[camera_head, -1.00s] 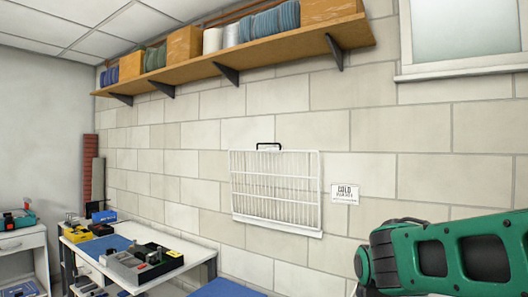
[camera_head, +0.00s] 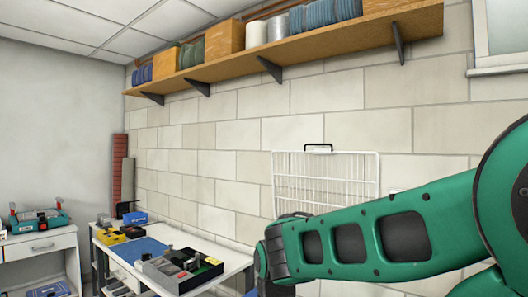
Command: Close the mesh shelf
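The mesh shelf (camera_head: 325,165) is a white wire rack on the block wall, right of centre. A black handle (camera_head: 318,148) sits at its top edge. The rack looks upright and close to flat against the wall. Its lower part is hidden behind my green arm, which reaches in from the right. My gripper is out of the picture; only arm links show, ending near the bottom middle.
A wooden wall shelf (camera_head: 290,60) with boxes and spools runs high along the wall. A white workbench (camera_head: 228,262) with a tool tray (camera_head: 180,268) stands below left. A white cabinet (camera_head: 40,252) stands at the far left. Wall between bench and rack is bare.

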